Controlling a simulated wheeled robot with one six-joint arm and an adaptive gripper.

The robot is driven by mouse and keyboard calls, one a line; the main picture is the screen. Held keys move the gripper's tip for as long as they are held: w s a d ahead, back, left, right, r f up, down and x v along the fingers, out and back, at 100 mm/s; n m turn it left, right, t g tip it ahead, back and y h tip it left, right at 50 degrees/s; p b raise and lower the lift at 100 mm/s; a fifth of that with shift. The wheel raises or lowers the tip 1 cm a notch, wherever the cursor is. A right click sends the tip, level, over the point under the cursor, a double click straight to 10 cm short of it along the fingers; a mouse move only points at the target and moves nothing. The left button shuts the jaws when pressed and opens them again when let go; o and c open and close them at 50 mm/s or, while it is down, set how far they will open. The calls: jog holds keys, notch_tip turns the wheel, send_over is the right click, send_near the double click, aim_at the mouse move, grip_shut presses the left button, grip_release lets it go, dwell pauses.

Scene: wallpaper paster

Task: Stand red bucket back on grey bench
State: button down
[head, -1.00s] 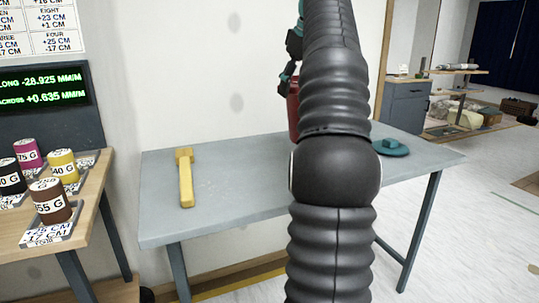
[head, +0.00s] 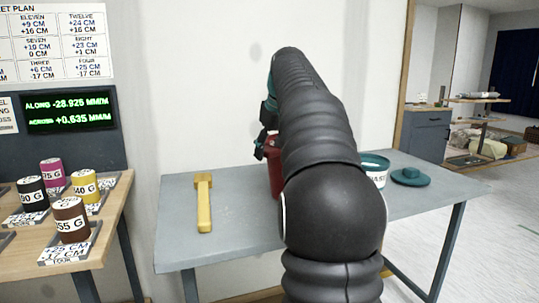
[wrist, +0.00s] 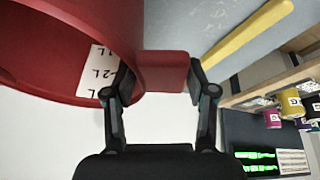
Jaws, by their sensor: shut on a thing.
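The red bucket (head: 274,168) is partly behind my arm in the head view, over or on the rear part of the grey bench (head: 240,228). Whether its base touches the bench is hidden. In the wrist view, the bucket (wrist: 60,92) fills the upper left, with its open mouth and a white litre scale inside showing. My gripper (wrist: 162,73) is shut on a red tab or handle at the bucket's side. In the head view my gripper (head: 264,144) is mostly hidden by my arm.
A yellow-handled tool (head: 204,203) lies on the bench's left. A teal-rimmed paste tub (head: 375,170) and a teal lid-like disc (head: 411,178) are on the right. A wooden table (head: 110,215) with labelled weights stands at left. Bare bench shows at front left.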

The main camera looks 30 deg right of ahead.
jog(key=shift+f, duration=0.5)
jog(key=shift+c, duration=1.8)
grip_release()
jog(key=p+v, duration=0.1)
jog(key=v, duration=1.1)
